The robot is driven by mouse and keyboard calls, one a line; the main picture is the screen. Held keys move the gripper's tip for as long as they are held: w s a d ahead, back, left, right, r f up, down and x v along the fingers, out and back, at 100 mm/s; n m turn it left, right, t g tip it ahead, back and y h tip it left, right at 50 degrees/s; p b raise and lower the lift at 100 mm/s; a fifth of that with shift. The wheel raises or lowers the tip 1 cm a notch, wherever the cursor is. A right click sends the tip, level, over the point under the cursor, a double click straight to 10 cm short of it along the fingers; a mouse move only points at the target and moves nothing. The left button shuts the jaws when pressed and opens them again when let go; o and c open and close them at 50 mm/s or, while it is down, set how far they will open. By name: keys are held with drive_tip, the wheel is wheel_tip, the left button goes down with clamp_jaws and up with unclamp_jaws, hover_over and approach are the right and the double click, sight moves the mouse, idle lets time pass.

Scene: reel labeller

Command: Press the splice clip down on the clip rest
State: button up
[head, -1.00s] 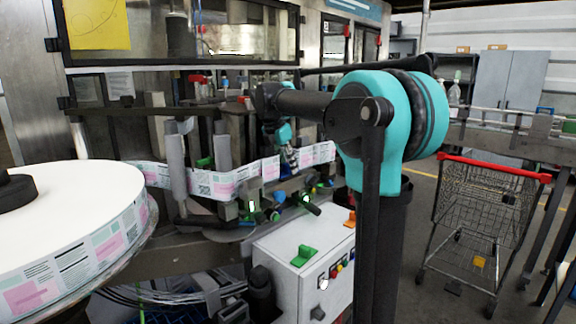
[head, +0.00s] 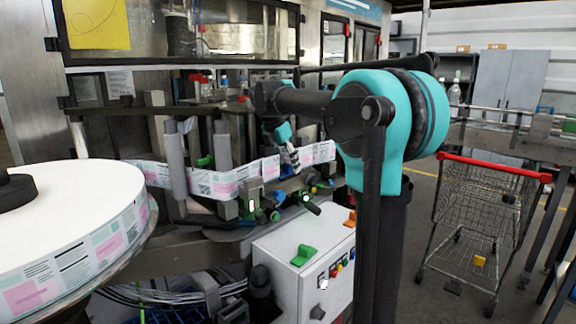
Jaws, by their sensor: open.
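My gripper (head: 294,168) is small and partly blurred in the head view, in front of the printed label web (head: 272,168). It is open, and I see nothing held in it. A green clip-like piece (head: 303,256) lies on top of the white control box (head: 278,246), and a smaller orange piece (head: 351,218) is near the box's far right edge. Several small green and blue parts (head: 272,213) sit on the machine just below the web, under my gripper. I cannot tell which part is the splice clip or the clip rest.
A large label reel (head: 80,200) fills the left side. Grey rollers (head: 177,165) guide the web. A black handle (head: 311,208) juts out near the white box. A shopping cart (head: 485,215) stands on the floor at right, with a conveyor (head: 510,135) behind it.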

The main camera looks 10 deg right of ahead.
drive_tip(key=v, duration=1.1)
drive_tip(key=shift+r, duration=0.25)
drive_tip(key=shift+s, duration=0.15)
